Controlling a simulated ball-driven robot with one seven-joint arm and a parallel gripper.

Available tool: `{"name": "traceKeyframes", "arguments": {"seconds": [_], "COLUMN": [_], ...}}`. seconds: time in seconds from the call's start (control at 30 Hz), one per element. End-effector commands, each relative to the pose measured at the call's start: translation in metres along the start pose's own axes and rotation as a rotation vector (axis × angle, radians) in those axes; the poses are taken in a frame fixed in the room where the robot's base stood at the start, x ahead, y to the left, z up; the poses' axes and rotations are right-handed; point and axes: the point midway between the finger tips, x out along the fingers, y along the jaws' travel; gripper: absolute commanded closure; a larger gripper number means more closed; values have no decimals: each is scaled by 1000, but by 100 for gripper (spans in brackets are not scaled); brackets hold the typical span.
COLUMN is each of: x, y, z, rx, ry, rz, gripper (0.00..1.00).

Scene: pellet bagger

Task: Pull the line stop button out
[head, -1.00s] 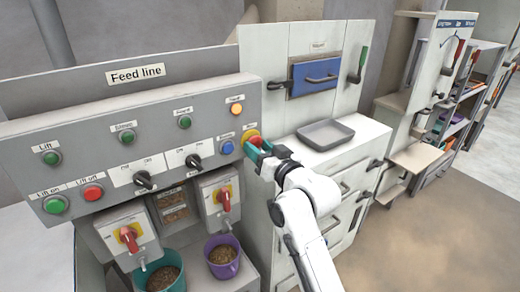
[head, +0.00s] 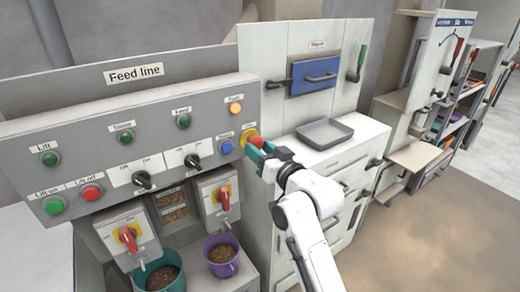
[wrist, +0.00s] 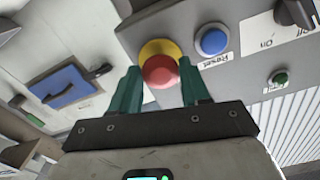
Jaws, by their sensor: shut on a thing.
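The line stop button (head: 256,142) is a red knob on a yellow backing (head: 250,133) at the right end of the grey Feed line panel. In the wrist view the red knob (wrist: 161,73) sits between my two green fingers, and the yellow backing (wrist: 156,47) shows behind it. My gripper (head: 258,152) is shut on the knob, reaching in from the right side of the panel. The fingers partly hide the knob in the head view. Whether the knob is in or out is hard to tell.
A blue button (head: 227,147), labelled Reset in the wrist view, is close to the left of the stop button. An orange lamp (head: 235,108) is above it. A red-handled switch (head: 224,196) is below. A white cabinet with a grey tray (head: 325,133) stands to the right.

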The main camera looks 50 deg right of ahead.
Motion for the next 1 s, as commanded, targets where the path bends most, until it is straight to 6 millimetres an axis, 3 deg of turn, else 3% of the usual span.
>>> {"name": "traceKeyframes", "arguments": {"seconds": [0.03,0.07,0.3,0.67,1.0], "x": [-1,-1,-1,-7,-67], "y": [1,1,1,1,1], "z": [1,1,1,2,4], "rx": [-1,-1,0,0,1], "ry": [-2,-2,-1,-1,-1], "rz": [3,3,2,2,2], "gripper": [100,52,29,28,28]}}
